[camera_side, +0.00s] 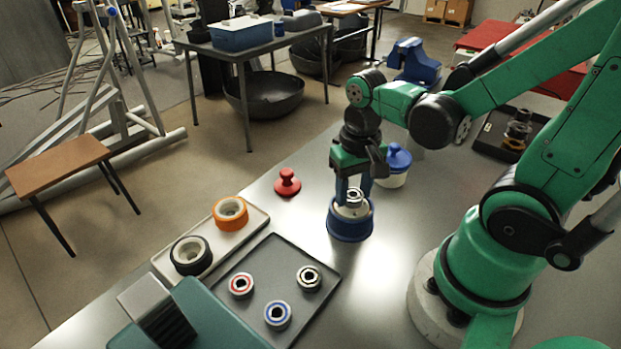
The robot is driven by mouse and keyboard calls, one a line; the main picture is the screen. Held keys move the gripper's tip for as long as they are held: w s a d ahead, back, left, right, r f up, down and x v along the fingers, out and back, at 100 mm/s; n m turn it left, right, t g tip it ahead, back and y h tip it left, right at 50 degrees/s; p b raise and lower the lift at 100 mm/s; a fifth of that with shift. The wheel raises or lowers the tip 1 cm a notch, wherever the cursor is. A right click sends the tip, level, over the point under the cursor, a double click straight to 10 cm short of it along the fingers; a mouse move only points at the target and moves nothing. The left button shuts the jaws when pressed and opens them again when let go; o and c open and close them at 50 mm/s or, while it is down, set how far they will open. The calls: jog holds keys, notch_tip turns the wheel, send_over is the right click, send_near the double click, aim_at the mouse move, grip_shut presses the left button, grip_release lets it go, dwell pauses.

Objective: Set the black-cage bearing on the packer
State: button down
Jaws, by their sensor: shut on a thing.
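My gripper (354,188) points down near the middle of the bench, its fingers shut on a small steel bearing with a dark ring (353,194). This looks like the black-cage bearing. The bearing is right over the pale centre of a round blue-rimmed holder (349,226), which I take to be the packer. I cannot tell whether the bearing touches the pale centre or is just above it. The fingers partly hide both.
A dark tray (251,262) holds red-ringed (241,285), blue-ringed (278,315) and dark-ringed (309,278) bearings. A pale tray (258,217) holds orange (230,213) and black (190,255) wheels.

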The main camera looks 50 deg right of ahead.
aim_at(353, 194)
jog(key=shift+f, duration=0.3)
jog(key=c, duration=0.7)
grip_release()
jog(key=shift+o, duration=0.2)
notch_tip(353, 194, up, 11)
jog(key=w+a+f+n+t, duration=0.2)
jog(key=w+a+n+t, duration=0.2)
jog(key=t, duration=0.3)
jog(key=shift+w+f+n, duration=0.15)
jog(key=shift+w+n, duration=0.45)
jog(key=shift+n, duration=0.2)
